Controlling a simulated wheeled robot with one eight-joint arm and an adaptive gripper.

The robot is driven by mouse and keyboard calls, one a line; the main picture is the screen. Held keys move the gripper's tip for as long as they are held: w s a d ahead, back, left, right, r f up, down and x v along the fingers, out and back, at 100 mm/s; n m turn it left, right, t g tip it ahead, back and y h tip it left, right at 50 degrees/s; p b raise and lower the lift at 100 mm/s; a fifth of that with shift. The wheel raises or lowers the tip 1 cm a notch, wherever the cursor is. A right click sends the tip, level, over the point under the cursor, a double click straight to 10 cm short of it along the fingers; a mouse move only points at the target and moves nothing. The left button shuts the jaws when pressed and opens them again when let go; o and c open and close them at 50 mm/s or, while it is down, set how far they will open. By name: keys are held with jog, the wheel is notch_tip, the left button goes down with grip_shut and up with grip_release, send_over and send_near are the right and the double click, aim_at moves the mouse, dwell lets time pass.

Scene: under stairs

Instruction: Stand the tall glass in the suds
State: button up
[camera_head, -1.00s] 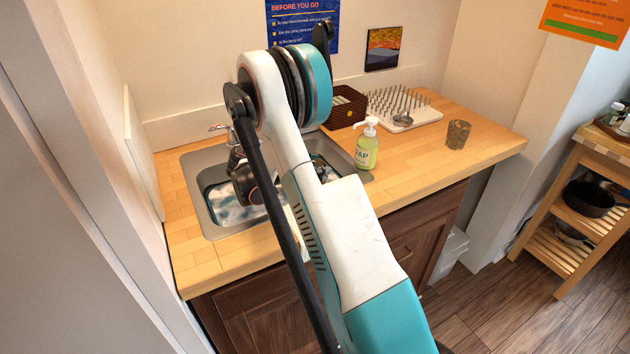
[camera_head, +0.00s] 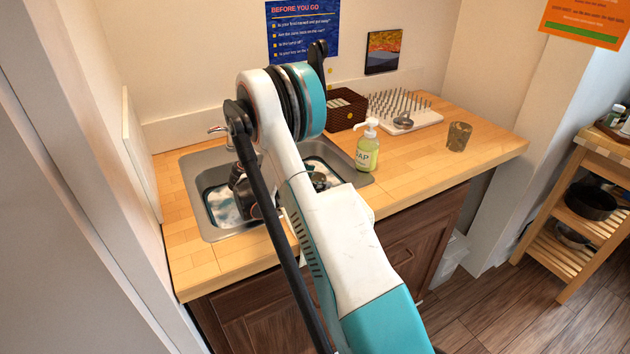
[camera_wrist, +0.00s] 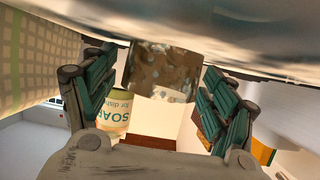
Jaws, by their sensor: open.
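In the wrist view a brown, mottled, glass-like vessel (camera_wrist: 165,70), seemingly the tall glass, shows between the spread fingers of my gripper (camera_wrist: 160,98). Its upper part in the picture is cut off by a blurred grey surface, and I cannot tell whether the fingers touch it. In the head view my dark wrist is low over the left basin; my fingertips and that vessel cannot be made out. White suds on blue-green water (camera_head: 222,208) show in the left basin of the steel sink (camera_head: 193,208). My arm hides much of the sink.
A soap pump bottle (camera_head: 367,152) stands right of the sink; it also shows in the wrist view (camera_wrist: 114,112). A brown tumbler (camera_head: 459,136) stands on the right counter. Behind are a dark basket (camera_head: 345,110) and a spiked drying rack (camera_head: 425,118). The front right counter is clear.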

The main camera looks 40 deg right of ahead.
jog(key=shift+r, duration=0.1)
jog(key=p+v, duration=0.3)
jog(key=v, duration=0.9)
jog(key=s+a+r+n+t+y, duration=0.3)
jog(key=s+a+r+n, duration=0.15)
jog(key=r, duration=0.25)
jog(key=s+a+r+n+t+y, duration=0.2)
jog(key=s+a+r+n, duration=0.15)
jog(key=r+n, duration=0.3)
jog(key=s+a+r+n+t+y, duration=0.1)
jog(key=s+a+n+y, duration=0.3)
jog(key=s+a, duration=0.5)
jog(key=s+a+r+n+t+y, duration=0.2)
jog(key=s+a+n+t+y, duration=0.2)
jog(key=s+a, duration=0.5)
jog(key=shift+n, duration=0.9)
jog(key=shift+d, duration=0.1)
